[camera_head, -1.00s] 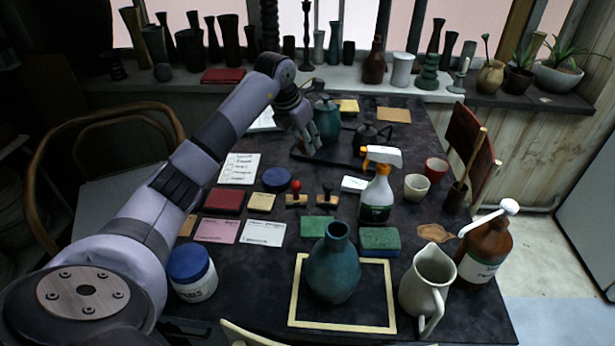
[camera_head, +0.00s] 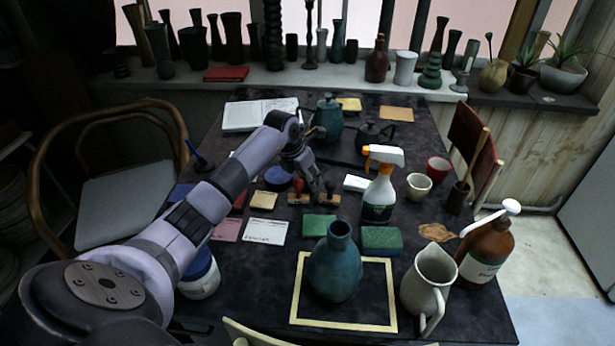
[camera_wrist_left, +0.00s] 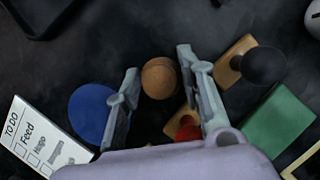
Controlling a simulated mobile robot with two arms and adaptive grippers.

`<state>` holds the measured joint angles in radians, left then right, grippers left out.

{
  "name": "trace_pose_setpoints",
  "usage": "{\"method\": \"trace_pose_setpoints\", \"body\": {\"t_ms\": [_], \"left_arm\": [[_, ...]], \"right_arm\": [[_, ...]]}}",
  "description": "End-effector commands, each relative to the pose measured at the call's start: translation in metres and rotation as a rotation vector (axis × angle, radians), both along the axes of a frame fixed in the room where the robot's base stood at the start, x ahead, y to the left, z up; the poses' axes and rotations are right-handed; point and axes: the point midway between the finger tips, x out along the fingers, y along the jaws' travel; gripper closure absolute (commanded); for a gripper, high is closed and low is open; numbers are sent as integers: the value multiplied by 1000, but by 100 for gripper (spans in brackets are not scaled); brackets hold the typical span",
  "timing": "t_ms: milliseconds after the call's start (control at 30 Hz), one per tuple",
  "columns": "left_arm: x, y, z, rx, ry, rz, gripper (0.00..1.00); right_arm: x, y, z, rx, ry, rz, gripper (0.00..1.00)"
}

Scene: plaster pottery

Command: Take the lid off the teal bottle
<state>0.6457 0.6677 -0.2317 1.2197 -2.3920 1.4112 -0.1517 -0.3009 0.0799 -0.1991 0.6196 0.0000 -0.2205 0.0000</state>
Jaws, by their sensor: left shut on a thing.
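The teal bottle (camera_head: 335,268) stands upright inside a cream square frame at the front of the table. Its neck is open, with no lid on it. My left gripper (camera_head: 318,190) points down over the wooden-based stamps, behind and left of the bottle. In the left wrist view, its two fingers (camera_wrist_left: 158,75) are on either side of a round brown lid (camera_wrist_left: 160,78), like a cork, and hold it. The lid is not clear in the head view. A second teal vessel (camera_head: 328,120), with a knobbed top, stands at the back. My right gripper is not seen.
Near my left gripper are a red-handled stamp (camera_wrist_left: 187,128), a black-handled stamp (camera_wrist_left: 262,66) and a blue round thing (camera_wrist_left: 90,112). A spray bottle (camera_head: 378,200), green sponge (camera_head: 381,240), cream jug (camera_head: 428,282) and brown bottle (camera_head: 485,250) crowd the right.

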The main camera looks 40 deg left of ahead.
Motion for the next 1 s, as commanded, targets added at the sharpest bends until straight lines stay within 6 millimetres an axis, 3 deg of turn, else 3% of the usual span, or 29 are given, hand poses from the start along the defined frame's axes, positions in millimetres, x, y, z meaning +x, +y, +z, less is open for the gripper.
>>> {"method": "trace_pose_setpoints", "body": {"t_ms": [167,200,500,800,1000], "left_arm": [[0,0,-3,0,1,0,98],[0,0,-4,0,1,0,64],[0,0,-3,0,1,0,44],[0,0,-1,-1,1,0,44],[-7,2,20,3,-2,-1,44]], "right_arm": [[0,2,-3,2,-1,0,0],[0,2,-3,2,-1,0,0],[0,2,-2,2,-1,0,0],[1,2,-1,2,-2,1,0],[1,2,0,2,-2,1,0]]}}
